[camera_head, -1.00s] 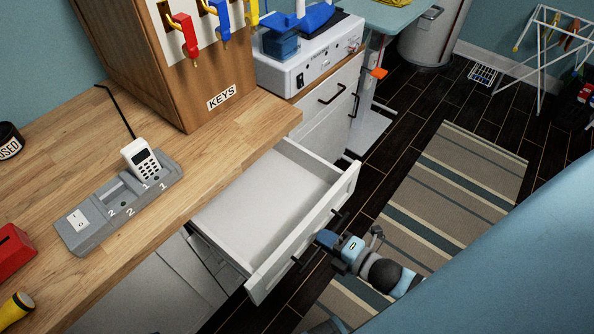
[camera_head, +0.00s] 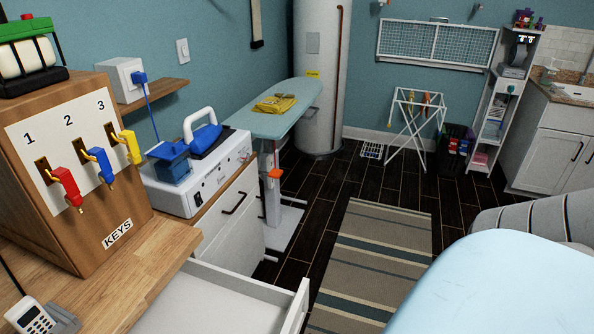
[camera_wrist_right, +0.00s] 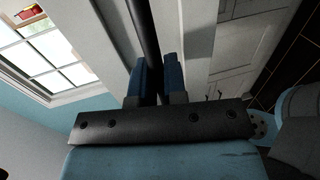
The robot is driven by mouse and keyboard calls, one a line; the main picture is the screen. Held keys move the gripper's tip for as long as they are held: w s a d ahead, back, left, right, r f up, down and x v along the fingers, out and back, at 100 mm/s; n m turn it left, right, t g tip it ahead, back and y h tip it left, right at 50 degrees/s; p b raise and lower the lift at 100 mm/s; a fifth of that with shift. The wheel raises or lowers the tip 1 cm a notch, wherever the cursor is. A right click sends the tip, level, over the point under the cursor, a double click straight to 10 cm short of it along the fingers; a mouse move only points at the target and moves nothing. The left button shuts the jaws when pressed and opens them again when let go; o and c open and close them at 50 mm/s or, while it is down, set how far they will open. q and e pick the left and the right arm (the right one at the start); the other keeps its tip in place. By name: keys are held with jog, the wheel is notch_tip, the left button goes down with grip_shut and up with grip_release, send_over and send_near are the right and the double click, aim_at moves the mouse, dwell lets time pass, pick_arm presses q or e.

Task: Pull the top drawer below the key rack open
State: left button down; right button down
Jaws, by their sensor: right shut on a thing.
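The white top drawer (camera_head: 205,303) below the key rack stands pulled out, its empty inside showing at the bottom of the head view. The wooden key rack (camera_head: 75,180), marked KEYS, holds red, blue and yellow keys on its numbered hooks. In the right wrist view my right gripper (camera_wrist_right: 157,75) is shut on the dark bar handle (camera_wrist_right: 145,35) of the drawer, with one blue finger on each side of it. The handle and my right gripper are out of the head view. My left gripper is not in view.
A phone (camera_head: 28,314) sits on the wooden counter (camera_head: 140,262). A white machine (camera_head: 205,172) stands on the cabinet beyond the drawer, near an ironing board (camera_head: 270,115). A striped rug (camera_head: 370,260) lies on open dark floor to the right.

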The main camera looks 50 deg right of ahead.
jog(key=c, duration=1.2)
grip_release()
jog(key=v, duration=1.3)
jog(key=shift+s+d+b, duration=0.15)
jog(key=shift+s+b, duration=0.2)
jog(key=shift+b, duration=0.05)
jog(key=shift+r, duration=0.1)
